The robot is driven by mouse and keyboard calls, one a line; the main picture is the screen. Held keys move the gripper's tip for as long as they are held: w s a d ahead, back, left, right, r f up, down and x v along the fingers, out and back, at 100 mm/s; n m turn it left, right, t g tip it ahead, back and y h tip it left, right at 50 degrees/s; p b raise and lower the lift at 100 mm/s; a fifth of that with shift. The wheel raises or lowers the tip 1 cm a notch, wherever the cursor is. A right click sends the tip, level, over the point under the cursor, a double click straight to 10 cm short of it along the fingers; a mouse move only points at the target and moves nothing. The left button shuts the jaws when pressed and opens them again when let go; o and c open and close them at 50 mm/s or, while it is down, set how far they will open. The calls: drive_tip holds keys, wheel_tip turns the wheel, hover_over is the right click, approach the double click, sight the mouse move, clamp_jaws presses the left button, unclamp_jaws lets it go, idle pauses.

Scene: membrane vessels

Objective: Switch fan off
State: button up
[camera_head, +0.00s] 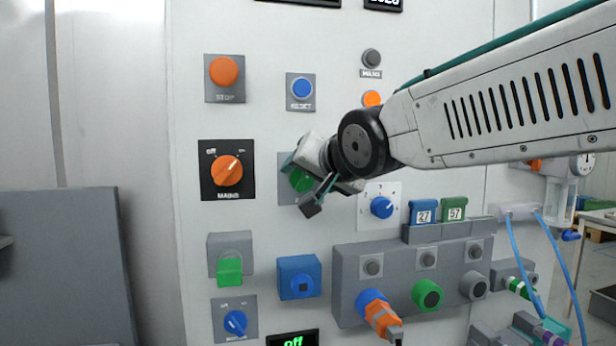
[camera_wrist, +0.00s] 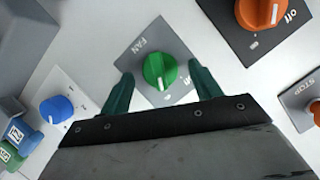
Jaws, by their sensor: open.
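The fan switch is a green rotary knob on a grey plate marked FAN. In the wrist view the green knob (camera_wrist: 160,70) sits between my two open fingers, with a gap on each side, and its grey plate (camera_wrist: 148,42) shows around it. In the head view my gripper (camera_head: 300,187) is at the panel in front of this plate, and the green knob (camera_head: 299,180) is partly hidden behind it. My gripper also shows in the wrist view (camera_wrist: 163,90), open and empty. I cannot tell how far the fingertips are from the plate.
An orange main knob (camera_head: 228,170) on a black plate is left of the fan switch. A blue button (camera_head: 301,88) is above, a blue knob (camera_head: 381,207) to the right. A blue block (camera_head: 298,277) and a grey socket box (camera_head: 345,262) jut out below.

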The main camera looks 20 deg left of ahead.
drive_tip(key=c, duration=1)
drive_tip(key=shift+o, duration=0.2)
drive_tip(key=shift+a+n, duration=0.1)
drive_tip(key=shift+n, duration=0.3)
drive_tip(key=n+h, duration=0.1)
drive_tip(key=n+t+h, duration=0.1)
drive_tip(key=n, duration=0.1)
drive_tip(key=shift+s+a+n+h, duration=0.2)
drive_tip(key=shift+a+n+h, duration=0.05)
drive_tip(key=shift+n+h, duration=0.15)
drive_tip(key=n+t+h, duration=0.1)
drive_tip(key=n+h, duration=0.1)
drive_tip(key=n, duration=0.1)
drive_tip(key=shift+s+a+n+t, duration=0.1)
drive_tip(key=shift+a+n+t, duration=0.05)
drive_tip(key=shift+n+t, duration=0.2)
drive_tip(key=shift+f, duration=0.1)
drive_tip(key=o, duration=1)
drive_tip(key=shift+c, duration=0.2)
